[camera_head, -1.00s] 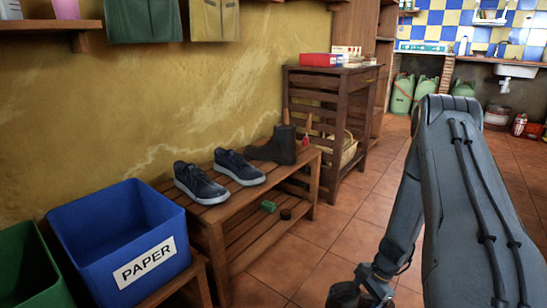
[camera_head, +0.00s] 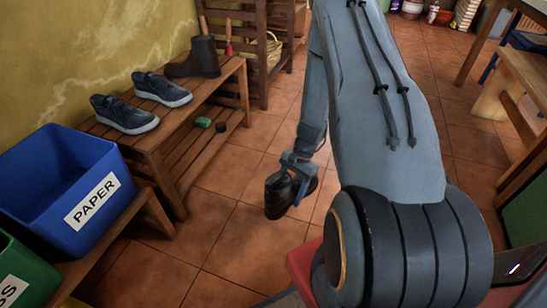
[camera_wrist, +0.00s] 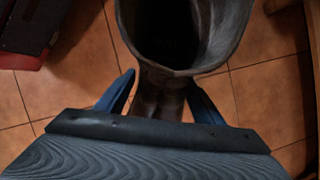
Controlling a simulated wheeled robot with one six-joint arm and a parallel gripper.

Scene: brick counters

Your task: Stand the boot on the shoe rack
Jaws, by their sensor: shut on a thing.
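My gripper (camera_head: 298,168) is shut on a dark boot (camera_head: 280,194), which hangs low over the tiled floor, right of the rack. I cannot tell its exact height above the floor. In the wrist view the boot's open top (camera_wrist: 185,30) faces the camera, and the blue fingers of my gripper (camera_wrist: 163,97) sit on either side of its shaft. The wooden shoe rack (camera_head: 150,140) stands against the yellow wall. A second dark boot (camera_head: 205,56) stands upright at the far end of its top shelf.
Two dark sneakers (camera_head: 160,88) sit on the rack's top, near the other boot. A green item (camera_head: 203,122) and small dark tin (camera_head: 221,127) lie on its lower shelf. A blue PAPER bin (camera_head: 70,185) stands in front.

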